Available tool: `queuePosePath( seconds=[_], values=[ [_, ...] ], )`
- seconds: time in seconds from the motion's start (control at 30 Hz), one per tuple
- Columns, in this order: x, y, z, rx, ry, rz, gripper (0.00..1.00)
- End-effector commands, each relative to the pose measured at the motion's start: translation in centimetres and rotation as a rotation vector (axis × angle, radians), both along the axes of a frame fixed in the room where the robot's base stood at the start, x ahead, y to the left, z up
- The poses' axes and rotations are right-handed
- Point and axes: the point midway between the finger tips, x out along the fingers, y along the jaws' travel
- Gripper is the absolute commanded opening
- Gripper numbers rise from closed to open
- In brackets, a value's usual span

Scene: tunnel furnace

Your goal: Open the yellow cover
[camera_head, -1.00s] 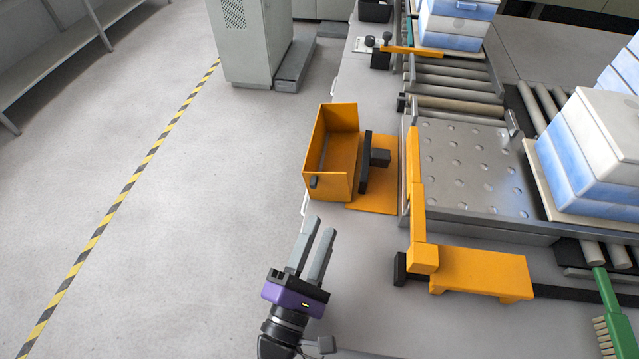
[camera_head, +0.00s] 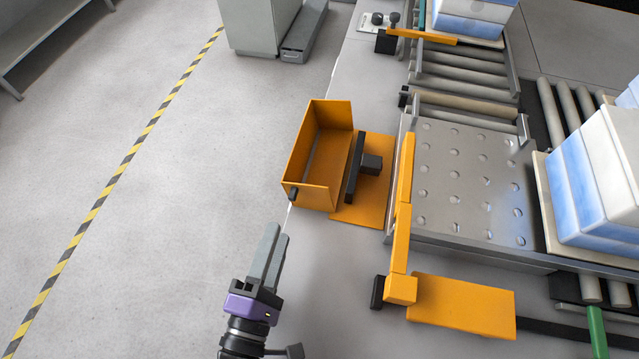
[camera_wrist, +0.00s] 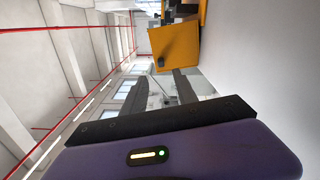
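The yellow cover (camera_head: 313,185) is a box-like shell on the left edge of the table. Its hollow side faces up, and it lies beside a black block (camera_head: 371,164) on a yellow base plate (camera_head: 357,215). A small black knob (camera_head: 292,193) is on its near end. My gripper (camera_head: 272,240) is in front of the cover, nearer the camera and slightly left, apart from it and empty. The wrist view shows the cover (camera_wrist: 176,47) beyond my fingers, which stand apart with a gap between them (camera_wrist: 160,85).
A yellow bracket (camera_head: 400,260) and a flat yellow piece (camera_head: 462,306) stand to the right, beside a perforated metal plate (camera_head: 460,185). Blue-and-white blocks (camera_head: 590,190) are at the far right. The floor on the left is open, with a striped line (camera_head: 120,170).

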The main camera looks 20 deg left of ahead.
Motion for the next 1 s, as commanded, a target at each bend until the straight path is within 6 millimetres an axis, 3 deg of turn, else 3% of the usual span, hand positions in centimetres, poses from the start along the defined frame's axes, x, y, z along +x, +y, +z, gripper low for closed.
queuePosePath(
  seconds=[0.17,0.7,1.0],
  values=[
    [0.5,0.2,-0.1,0.042,0.011,0.007,0.35],
    [7.3,0.6,-0.1,0.043,0.010,0.005,0.35],
    [7.9,0.6,-0.2,0.042,0.011,0.006,0.35]
  ],
)
